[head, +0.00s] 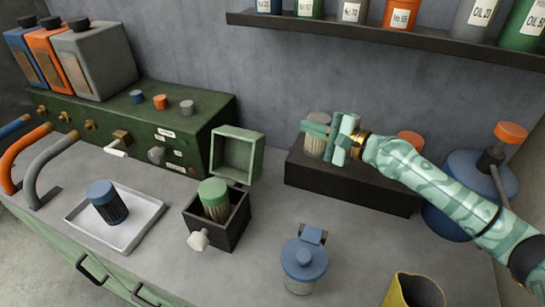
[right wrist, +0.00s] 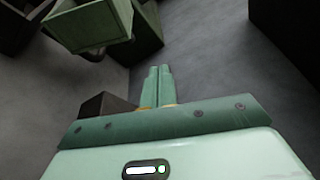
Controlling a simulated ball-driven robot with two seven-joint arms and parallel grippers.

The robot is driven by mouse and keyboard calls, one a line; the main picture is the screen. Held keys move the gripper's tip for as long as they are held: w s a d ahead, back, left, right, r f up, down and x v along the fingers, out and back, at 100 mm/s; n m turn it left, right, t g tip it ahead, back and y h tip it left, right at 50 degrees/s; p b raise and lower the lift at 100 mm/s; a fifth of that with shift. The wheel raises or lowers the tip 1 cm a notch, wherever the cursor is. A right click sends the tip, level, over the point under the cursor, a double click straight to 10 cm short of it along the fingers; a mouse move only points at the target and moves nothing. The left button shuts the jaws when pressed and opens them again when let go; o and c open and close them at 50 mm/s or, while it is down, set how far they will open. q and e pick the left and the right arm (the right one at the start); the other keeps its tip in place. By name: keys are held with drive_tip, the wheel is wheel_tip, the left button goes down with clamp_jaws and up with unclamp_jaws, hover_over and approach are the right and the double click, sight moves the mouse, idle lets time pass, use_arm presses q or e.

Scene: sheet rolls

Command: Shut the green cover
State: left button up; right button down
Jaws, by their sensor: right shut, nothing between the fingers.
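The green cover (head: 237,153) is a hollow, square lid that stands open, tipped up at the back of a small dark box (head: 232,232). Inside the box is a cylinder with a green cap (head: 213,190), and a pale knob (head: 198,240) sticks out of its front. The cover also shows at the upper left of the right wrist view (right wrist: 92,24). My right gripper (head: 309,130) is shut and empty, to the right of the cover and apart from it. Its closed fingers also show in the right wrist view (right wrist: 158,76). My left gripper is out of view.
A black block (head: 352,184) stands under my right arm, with a grey-capped cylinder (head: 318,119) behind my fingers. A blue-lidded jar (head: 303,260), a white tray (head: 143,232) and a green machine (head: 150,125) stand around the box. A shelf of bottles is above.

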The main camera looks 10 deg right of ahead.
wheel_tip(320, 180, down, 6)
drive_tip(key=b, duration=0.2)
drive_tip(key=b+x, duration=0.3)
drive_tip(key=x, duration=0.8)
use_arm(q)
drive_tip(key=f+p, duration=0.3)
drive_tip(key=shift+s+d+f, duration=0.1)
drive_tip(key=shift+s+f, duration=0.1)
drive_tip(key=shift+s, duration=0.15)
use_arm(e)
drive_tip(key=s+r, duration=0.1)
drive_tip(key=s+a, duration=0.1)
drive_tip(key=s, duration=0.1)
drive_tip(key=shift+s+a+r, duration=0.1)
drive_tip(key=shift+a+r, duration=0.05)
drive_tip(key=shift+r, duration=0.25)
use_arm(q)
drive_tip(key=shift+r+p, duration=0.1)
drive_tip(key=shift+p, duration=0.25)
use_arm(e)
drive_tip(key=shift+r, duration=0.1)
